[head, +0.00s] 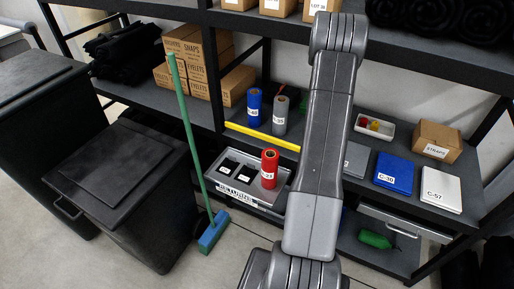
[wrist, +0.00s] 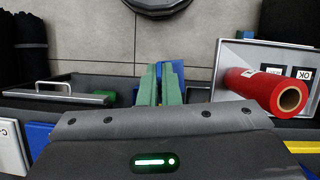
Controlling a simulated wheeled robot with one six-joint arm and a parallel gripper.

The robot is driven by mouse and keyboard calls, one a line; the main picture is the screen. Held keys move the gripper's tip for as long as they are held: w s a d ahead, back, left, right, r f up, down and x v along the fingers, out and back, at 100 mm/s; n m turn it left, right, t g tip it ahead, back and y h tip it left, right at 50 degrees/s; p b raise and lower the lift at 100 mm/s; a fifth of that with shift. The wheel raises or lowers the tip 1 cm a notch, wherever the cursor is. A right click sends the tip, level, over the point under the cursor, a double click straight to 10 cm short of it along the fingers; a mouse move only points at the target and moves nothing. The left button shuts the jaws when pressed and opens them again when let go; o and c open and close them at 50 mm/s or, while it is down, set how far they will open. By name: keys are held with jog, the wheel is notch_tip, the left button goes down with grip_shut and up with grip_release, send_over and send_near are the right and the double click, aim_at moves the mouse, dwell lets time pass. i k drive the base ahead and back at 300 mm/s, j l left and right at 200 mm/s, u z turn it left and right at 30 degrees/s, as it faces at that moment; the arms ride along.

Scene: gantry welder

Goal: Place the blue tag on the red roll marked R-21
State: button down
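The red roll (head: 269,169) stands upright in a grey tray (head: 284,190) on the shelf. Its white label faces the front and ends in "21"; the rest is too small to read. In the wrist view the red roll (wrist: 255,88) shows at the right, its open end towards the camera. My gripper (wrist: 161,72) has two green fingers close together in the wrist view, with a blue piece, seemingly the blue tag (wrist: 177,68), between and beyond their tips. The gripper is apart from the roll, to its left there. In the head view my arm hides the gripper.
Two black labelled items (head: 238,171) share the tray. A blue roll (head: 254,106) and grey roll (head: 280,115) stand behind a yellow bar (head: 262,136). A green broom (head: 186,125) leans left of the tray. Blue (head: 393,174) and white (head: 441,189) boxes lie to the right.

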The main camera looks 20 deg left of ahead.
aim_at(270, 153)
jog(key=i+l+u, duration=0.15)
jog(key=u, duration=0.25)
jog(key=l+u, duration=0.4)
jog(key=i+l+u, duration=0.1)
jog(key=l+u, duration=0.2)
jog(key=u, duration=0.15)
jog(key=l+u, duration=0.65)
jog(key=u, duration=0.15)
jog(key=k+j, duration=0.05)
